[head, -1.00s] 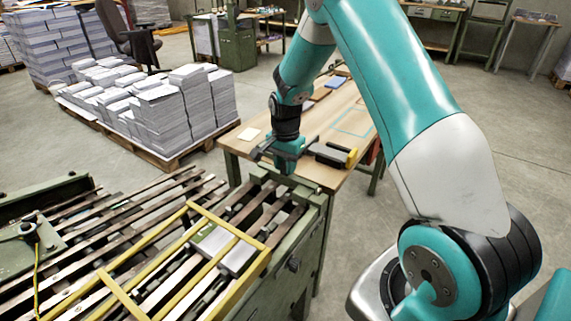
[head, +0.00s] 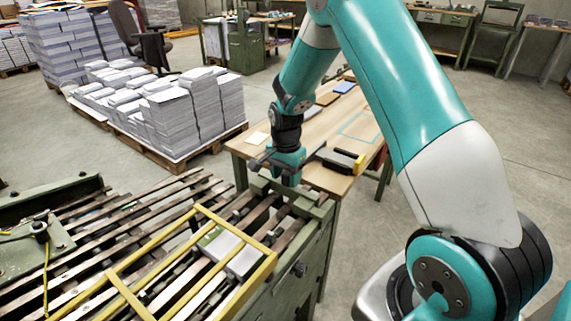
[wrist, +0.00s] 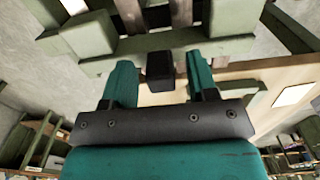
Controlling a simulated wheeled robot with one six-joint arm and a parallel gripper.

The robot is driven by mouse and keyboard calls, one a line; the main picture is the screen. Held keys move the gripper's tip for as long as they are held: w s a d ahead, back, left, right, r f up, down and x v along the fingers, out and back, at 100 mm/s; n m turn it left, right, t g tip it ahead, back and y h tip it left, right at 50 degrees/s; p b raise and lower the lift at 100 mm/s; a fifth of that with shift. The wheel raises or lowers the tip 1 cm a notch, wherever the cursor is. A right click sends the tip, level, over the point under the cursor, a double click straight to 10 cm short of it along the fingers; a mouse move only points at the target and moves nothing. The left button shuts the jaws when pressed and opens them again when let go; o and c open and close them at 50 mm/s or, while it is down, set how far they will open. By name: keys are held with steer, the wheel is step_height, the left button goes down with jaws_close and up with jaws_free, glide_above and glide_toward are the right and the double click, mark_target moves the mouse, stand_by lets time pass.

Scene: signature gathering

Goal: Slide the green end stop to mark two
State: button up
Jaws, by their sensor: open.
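My gripper (wrist: 160,78) is open, with its two teal fingers on either side of a dark block (wrist: 160,68). I cannot tell whether they touch it. The dark block stands at a green crossbar (wrist: 215,50), which appears to be the green end stop or its rail. A green block (wrist: 90,35) sits at the left of the bar in the wrist view. In the head view my gripper (head: 289,172) is over the far end of the slatted green machine, by its green end beam (head: 312,207). The fingertips are hidden there, and no mark two is readable.
A yellow frame (head: 232,229) with white paper stacks (head: 246,260) lies across the machine's slats. A wooden table (head: 322,178) stands just beyond, with a grey and yellow tool (head: 341,159) close to my gripper. Paper stacks (head: 185,118) stand on a pallet at left.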

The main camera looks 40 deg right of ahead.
step_height(320, 180, up, 17)
steer(key=shift+r+p, duration=0.15)
steer(key=shift+p, duration=0.25)
steer(key=shift+a, duration=0.1)
steer(key=s+a+r+n+y+p, duration=0.1)
steer(key=s+a+r+n+p, duration=0.3)
steer(key=s+a+r+n, duration=0.6)
steer(key=s+a+r+n+y+p, duration=0.1)
steer(key=s+a+n, duration=0.4)
steer(key=s, duration=0.3)
steer(key=s+a+r+n+y+p, duration=0.1)
steer(key=s+a+n+y+p, duration=0.1)
steer(key=s+a+n, duration=0.4)
steer(key=s, duration=0.3)
steer(key=shift+r, duration=0.35)
